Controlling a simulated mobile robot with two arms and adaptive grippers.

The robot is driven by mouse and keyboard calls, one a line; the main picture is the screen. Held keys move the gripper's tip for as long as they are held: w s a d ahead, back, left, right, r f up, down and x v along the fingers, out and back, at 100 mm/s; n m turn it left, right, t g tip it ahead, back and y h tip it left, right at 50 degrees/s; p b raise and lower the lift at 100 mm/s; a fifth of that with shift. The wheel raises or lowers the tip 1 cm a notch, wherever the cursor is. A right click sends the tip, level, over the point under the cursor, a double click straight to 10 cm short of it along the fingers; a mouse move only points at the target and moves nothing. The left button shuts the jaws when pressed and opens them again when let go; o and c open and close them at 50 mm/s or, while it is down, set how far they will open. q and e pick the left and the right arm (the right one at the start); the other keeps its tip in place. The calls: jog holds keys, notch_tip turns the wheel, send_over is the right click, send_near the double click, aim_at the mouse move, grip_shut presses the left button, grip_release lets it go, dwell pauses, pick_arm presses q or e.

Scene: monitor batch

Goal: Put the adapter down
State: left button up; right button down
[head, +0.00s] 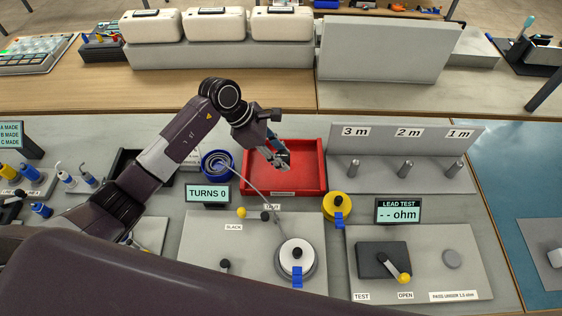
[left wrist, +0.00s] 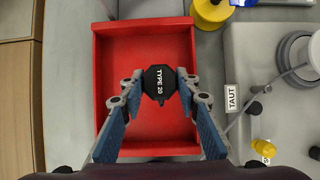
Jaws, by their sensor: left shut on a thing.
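The adapter is a black eight-sided piece marked TYPE 20 (left wrist: 160,83) in the left wrist view. My left gripper (head: 279,160) is shut on it, with one fingertip on each side. Both are over the red tray (head: 312,181), near its middle in the head view. I cannot tell whether the adapter touches the tray floor. In the head view the fingers largely hide the adapter. My right gripper is not in view.
A blue spool (head: 217,164) and the TURNS 0 display (head: 207,194) stand left of the tray. A yellow spool (head: 338,206) stands at its front right. A grey panel with pegs (head: 405,150) is to the right. A thin cable runs in front of the tray.

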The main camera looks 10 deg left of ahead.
pick_arm(q)
notch_tip(320, 180, down, 4)
jog(key=shift+f+p, duration=0.15)
jog(key=shift+p, duration=0.35)
jog(key=shift+f, duration=0.1)
jog(key=shift+f, duration=0.1)
jog(key=shift+f+b, duration=0.25)
jog(key=shift+b, duration=0.2)
jog(key=o, duration=1.2)
jog(key=shift+c, duration=0.2)
jog(key=shift+r, duration=0.1)
